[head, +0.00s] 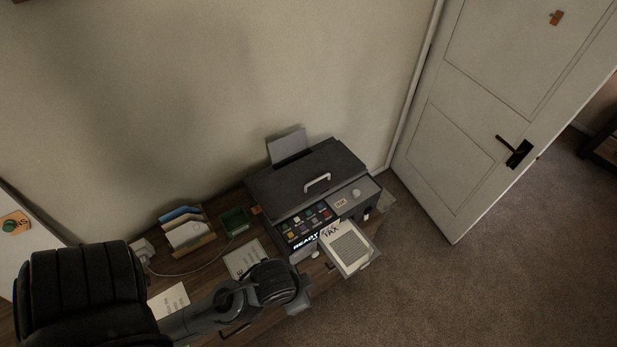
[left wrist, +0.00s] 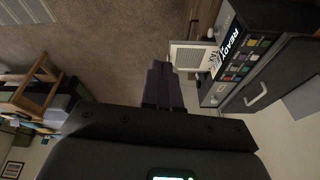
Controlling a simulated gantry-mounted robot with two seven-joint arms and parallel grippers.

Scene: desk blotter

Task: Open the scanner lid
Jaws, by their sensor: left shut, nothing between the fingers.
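The scanner (head: 283,228) is a dark printer-like machine on the desk against the wall. Its dark grey lid (head: 285,180) lies shut on top, with a pale bar handle (head: 316,182) near the front edge. In the left wrist view the scanner shows sideways at the right, with the lid (left wrist: 275,75) and handle (left wrist: 257,94). My left gripper (left wrist: 161,66) is shut and empty, apart from the lid and handle. In the head view my left arm reaches in from lower left to in front of the scanner; its fingers are hard to make out there.
A printed sheet (head: 350,248) sticks out of the scanner's front tray. Left of the scanner are a green box (head: 235,221), a wooden file holder (head: 194,244) and papers (head: 243,259). A white door (head: 470,150) stands right; carpet (head: 500,290) there is clear.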

